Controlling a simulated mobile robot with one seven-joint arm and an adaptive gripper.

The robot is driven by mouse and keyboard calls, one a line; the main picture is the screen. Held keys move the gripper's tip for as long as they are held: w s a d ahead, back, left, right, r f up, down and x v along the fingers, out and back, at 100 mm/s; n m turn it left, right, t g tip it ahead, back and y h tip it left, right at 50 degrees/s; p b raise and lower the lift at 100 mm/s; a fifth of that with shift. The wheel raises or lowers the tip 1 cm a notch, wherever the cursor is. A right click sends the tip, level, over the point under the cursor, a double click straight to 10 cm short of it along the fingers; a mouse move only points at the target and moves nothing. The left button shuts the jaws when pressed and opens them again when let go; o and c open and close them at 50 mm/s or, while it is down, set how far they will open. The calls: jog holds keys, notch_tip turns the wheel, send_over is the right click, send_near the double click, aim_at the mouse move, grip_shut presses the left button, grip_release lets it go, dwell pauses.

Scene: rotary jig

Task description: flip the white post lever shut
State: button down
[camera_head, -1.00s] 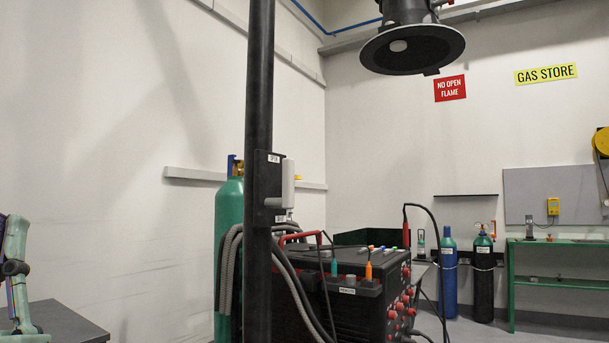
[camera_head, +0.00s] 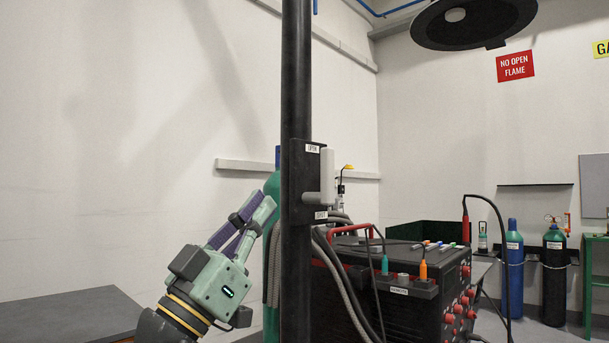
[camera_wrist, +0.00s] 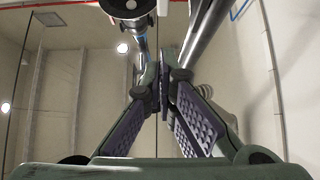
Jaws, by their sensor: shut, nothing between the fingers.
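The white post lever (camera_head: 327,172) stands upright on the right side of a dark bracket on the black post (camera_head: 297,80). A grey stub joins its lower end to the bracket. A small label beside its upper end seems to read OPEN; the lower label is too small to read surely. My gripper (camera_head: 262,207) is left of the post at about the lever's lower height, pointing up and right. It is shut, empty and apart from the lever. In the wrist view, my gripper (camera_wrist: 165,75) has its fingers together; the lever cannot be made out there.
A black machine (camera_head: 400,295) with cables and red connectors stands right of the post. A green cylinder (camera_head: 271,285) is behind the post. A grey table (camera_head: 70,315) is at lower left. A round hood (camera_head: 470,22) hangs at upper right.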

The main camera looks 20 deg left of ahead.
jog(key=w+f+p+x, duration=0.2)
jog(key=p+x, duration=0.3)
jog(key=x, duration=0.7)
jog(key=shift+w+d+r+p, duration=0.25)
jog(key=shift+d+p, duration=0.1)
jog(key=shift+d, duration=0.1)
